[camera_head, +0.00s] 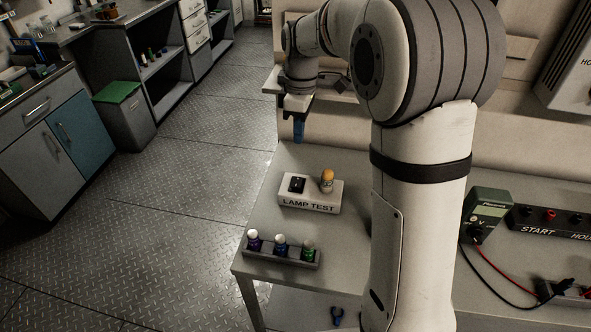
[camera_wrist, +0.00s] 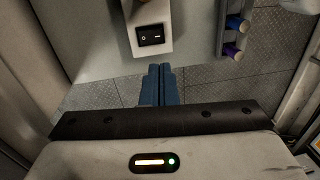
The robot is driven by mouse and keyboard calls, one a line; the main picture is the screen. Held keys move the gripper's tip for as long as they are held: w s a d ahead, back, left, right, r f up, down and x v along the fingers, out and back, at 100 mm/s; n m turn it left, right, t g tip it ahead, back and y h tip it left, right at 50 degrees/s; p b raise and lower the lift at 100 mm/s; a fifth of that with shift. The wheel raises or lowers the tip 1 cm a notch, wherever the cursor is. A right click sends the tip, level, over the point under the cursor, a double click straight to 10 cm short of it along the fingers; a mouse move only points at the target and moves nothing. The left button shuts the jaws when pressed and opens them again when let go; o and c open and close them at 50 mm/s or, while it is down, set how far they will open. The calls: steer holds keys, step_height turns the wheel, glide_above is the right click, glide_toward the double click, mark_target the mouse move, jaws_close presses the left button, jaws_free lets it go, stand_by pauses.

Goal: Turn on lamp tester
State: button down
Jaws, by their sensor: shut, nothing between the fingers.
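The lamp tester (camera_head: 310,204) is a pale box labelled LAMP TEST on the grey table. On its top are a black rocker switch (camera_head: 297,184) and a small bulb (camera_head: 327,179) with an amber top. In the wrist view the lamp tester (camera_wrist: 147,17) is at the top centre, with its rocker switch (camera_wrist: 151,36) facing up. My gripper (camera_head: 299,131) has blue fingers and is beyond the far edge of the table, apart from the tester. In the wrist view my gripper (camera_wrist: 158,68) is shut and empty, its tips below the switch in the picture.
A rack (camera_head: 282,256) with three vials stands at the table's near left. A green multimeter (camera_head: 486,213) with leads and a START panel (camera_head: 545,222) are on the right, behind my arm. The table between rack and tester is clear.

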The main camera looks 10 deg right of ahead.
mark_target(296, 186)
steer(key=shift+w+a, duration=0.15)
steer(key=shift+w, duration=0.05)
steer(key=f, duration=0.4)
steer(key=s+f+p, duration=0.1)
steer(key=f, duration=0.9)
steer(key=shift+s+a+p, duration=0.25)
steer(key=shift+s+p, duration=0.05)
steer(key=shift+p, duration=0.05)
